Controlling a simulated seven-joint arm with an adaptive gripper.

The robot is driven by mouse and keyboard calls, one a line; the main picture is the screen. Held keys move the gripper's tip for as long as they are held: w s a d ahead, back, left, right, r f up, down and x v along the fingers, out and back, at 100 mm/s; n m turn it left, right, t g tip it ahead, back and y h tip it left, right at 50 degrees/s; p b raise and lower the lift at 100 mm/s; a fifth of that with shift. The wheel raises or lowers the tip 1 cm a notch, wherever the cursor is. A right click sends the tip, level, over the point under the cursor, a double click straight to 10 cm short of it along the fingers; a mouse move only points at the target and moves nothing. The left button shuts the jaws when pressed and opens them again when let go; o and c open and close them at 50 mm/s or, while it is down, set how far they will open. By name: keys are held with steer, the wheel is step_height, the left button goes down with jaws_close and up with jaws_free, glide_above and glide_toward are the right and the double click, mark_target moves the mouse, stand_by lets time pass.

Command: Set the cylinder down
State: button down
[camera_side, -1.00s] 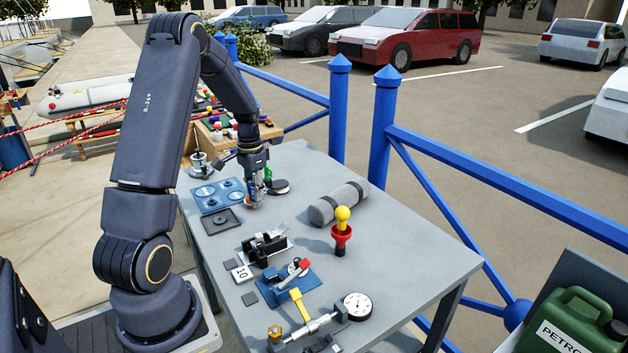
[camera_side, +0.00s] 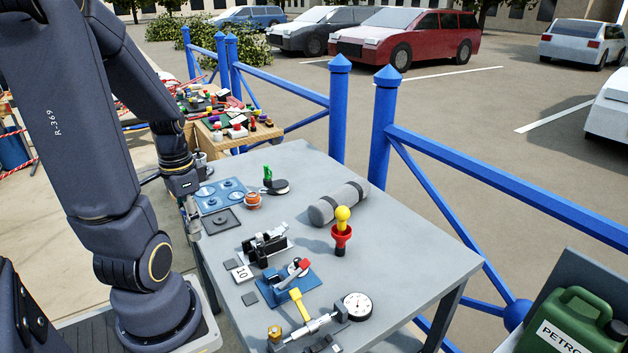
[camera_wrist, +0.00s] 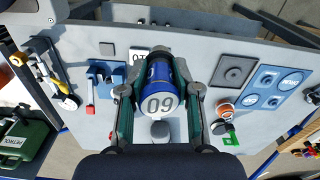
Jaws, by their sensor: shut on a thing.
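My gripper (camera_side: 192,220) is at the left edge of the grey table (camera_side: 400,270) in the side view. In the wrist view my gripper (camera_wrist: 162,92) is shut on a blue cylinder (camera_wrist: 160,72) with a white end marked 09. The cylinder lies between the two fingers, its numbered end facing the camera. In the side view the cylinder is too small and hidden to make out clearly. I cannot tell how far its lower end is from the table.
A grey square plate with a round recess (camera_side: 221,222) and a blue plate with discs (camera_side: 220,195) lie near my gripper. An orange jar (camera_side: 253,201), a grey fender (camera_side: 338,203), a red-and-yellow piece (camera_side: 342,235) and a dial gauge (camera_side: 357,306) stand or lie further right.

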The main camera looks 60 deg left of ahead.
steer(key=w+a+f, duration=0.9)
steer(key=shift+w, duration=0.3)
steer(key=shift+w+a+f, duration=0.15)
steer(key=shift+f, duration=0.75)
steer(key=shift+w+a+f, duration=0.1)
steer(key=shift+f, duration=0.75)
steer(key=shift+f, duration=0.15)
steer(key=c, duration=0.8)
jaws_free()
